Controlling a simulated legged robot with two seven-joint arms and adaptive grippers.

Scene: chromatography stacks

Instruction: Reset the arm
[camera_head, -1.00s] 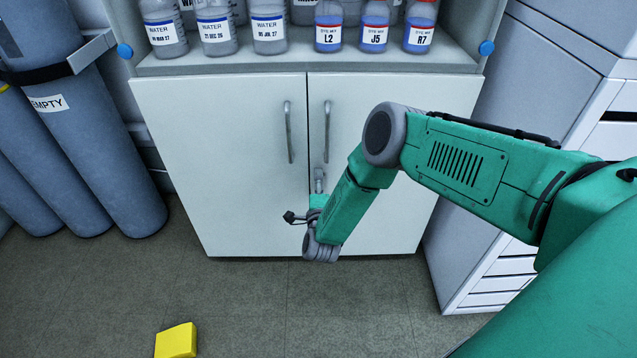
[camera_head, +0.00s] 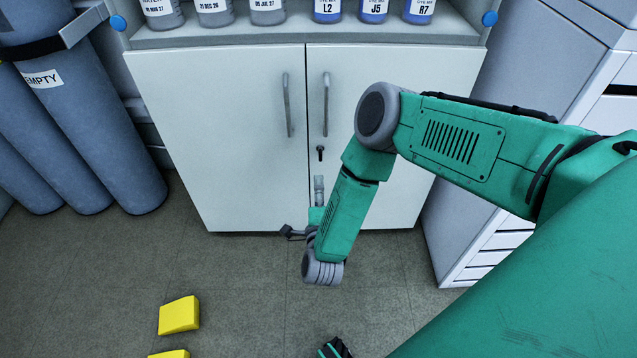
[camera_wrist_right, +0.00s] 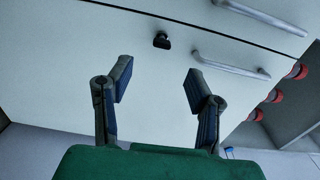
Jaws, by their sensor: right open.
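My right arm reaches in from the right in the head view, bent at the elbow, with its wrist low in front of the white cabinet (camera_head: 230,140). My right gripper (camera_head: 319,183) points at the cabinet doors, below the dark key (camera_head: 320,153) in the lock. In the right wrist view the right gripper (camera_wrist_right: 157,76) is open, its two fingers spread with nothing between them. The key (camera_wrist_right: 161,40) stands beyond the fingertips, apart from them.
Both cabinet doors are shut, with two upright handles (camera_head: 287,105). Bottles (camera_head: 373,8) stand on the shelf above. Grey cylinders (camera_head: 90,130) stand at left, white drawers (camera_head: 500,240) at right. A yellow block (camera_head: 179,315) is on the floor; another is cut off below.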

